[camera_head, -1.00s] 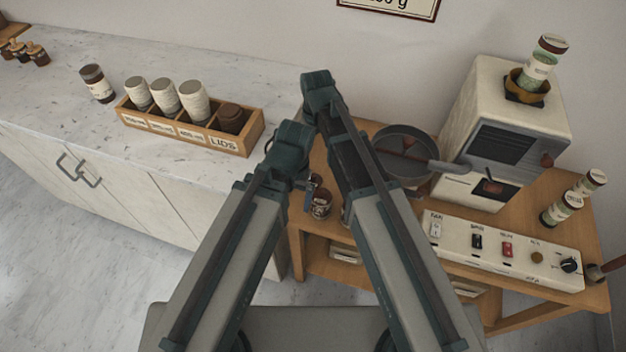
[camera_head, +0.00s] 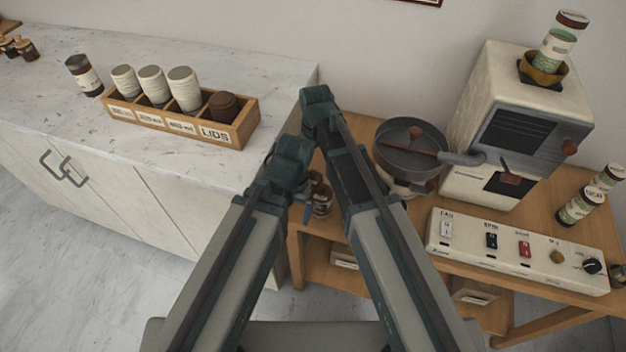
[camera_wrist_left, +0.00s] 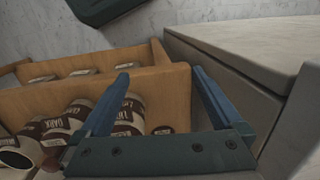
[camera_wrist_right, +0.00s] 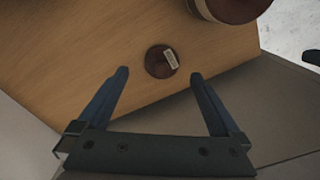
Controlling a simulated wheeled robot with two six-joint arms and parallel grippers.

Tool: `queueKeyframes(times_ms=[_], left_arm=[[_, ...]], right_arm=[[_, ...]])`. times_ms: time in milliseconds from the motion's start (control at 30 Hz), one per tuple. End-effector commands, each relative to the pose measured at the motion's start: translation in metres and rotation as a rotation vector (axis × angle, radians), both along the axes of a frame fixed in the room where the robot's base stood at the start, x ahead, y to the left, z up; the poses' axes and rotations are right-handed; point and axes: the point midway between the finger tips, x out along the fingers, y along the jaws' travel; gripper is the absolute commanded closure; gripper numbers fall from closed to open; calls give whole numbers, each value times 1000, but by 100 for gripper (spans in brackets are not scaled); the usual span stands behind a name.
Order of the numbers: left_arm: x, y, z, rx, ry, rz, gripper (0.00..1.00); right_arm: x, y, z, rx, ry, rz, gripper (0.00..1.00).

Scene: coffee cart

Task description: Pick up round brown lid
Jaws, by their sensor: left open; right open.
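A small round brown lid (camera_wrist_right: 161,61) with a pale label lies on the wooden cart top in the right wrist view. My right gripper (camera_wrist_right: 160,75) is open and empty, with the lid ahead of it, between and slightly beyond the fingertips. In the head view only a bit of this gripper (camera_head: 309,207) shows beside a brown jar (camera_head: 321,200); the arms hide the small lid. My left gripper (camera_wrist_left: 161,74) is open and empty above wooden bins with brown-labelled packages (camera_wrist_left: 128,112); my arms hide it in the head view.
Dark brown lids (camera_head: 223,106) sit in the LIDS compartment of a wooden box (camera_head: 190,135) on the marble counter (camera_head: 60,130). A pan (camera_head: 410,150), an appliance (camera_head: 520,120) and a switch panel (camera_head: 515,255) occupy the cart. A round brown object (camera_wrist_right: 232,8) stands near the lid.

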Motion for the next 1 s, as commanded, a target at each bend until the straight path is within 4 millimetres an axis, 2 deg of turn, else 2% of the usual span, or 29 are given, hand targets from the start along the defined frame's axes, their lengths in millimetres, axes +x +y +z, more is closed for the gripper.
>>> queueKeyframes(times_ms=[167,500,800,1000], left_arm=[[0,0,-12,0,0,0,0],[0,0,-51,0,0,-1,0],[0,0,-51,0,0,-1,0],[0,0,-51,0,0,-1,0]], right_arm=[[0,2,-12,0,0,0,0],[0,5,-51,0,0,0,0],[0,5,-51,0,0,0,0],[0,5,-51,0,0,0,36]])
